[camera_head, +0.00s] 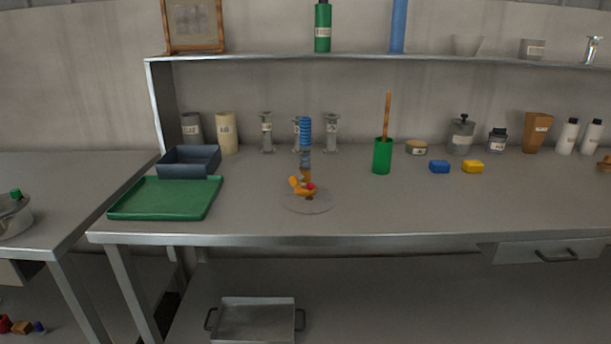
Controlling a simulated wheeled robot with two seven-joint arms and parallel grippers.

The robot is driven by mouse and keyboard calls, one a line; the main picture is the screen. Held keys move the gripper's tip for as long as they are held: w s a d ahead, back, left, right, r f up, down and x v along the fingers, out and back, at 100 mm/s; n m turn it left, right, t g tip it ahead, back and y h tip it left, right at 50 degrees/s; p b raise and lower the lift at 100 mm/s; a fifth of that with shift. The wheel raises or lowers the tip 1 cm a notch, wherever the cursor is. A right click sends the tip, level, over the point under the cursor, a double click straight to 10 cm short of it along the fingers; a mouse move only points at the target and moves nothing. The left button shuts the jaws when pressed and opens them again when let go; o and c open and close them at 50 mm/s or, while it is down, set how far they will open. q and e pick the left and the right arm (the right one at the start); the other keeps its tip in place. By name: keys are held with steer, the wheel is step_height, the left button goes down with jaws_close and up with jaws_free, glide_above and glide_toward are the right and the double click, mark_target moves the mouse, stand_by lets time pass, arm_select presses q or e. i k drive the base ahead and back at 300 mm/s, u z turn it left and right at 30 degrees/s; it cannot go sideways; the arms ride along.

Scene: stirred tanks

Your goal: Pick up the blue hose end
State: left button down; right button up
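A blue ribbed, upright piece (305,131), which looks like the blue hose end, shows near the middle of the bench. Below it is a greyish section (305,160), then an orange fitting (304,187) with a small red part, on a clear round disc (307,204). I cannot tell how these pieces join. The blue piece partly overlaps a glass cylinder behind it. Neither of my grippers shows in the head view.
A green tray (165,212) and a dark bin (190,172) stand left of the disc. Glass cylinders line the back. The front right benchtop is clear.

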mark_target(304, 124)
steer(key=z, duration=0.05)
steer(key=k, duration=0.65)
steer(key=u, duration=0.95)
steer(key=i, duration=1.7)
steer(key=z, duration=1.05)
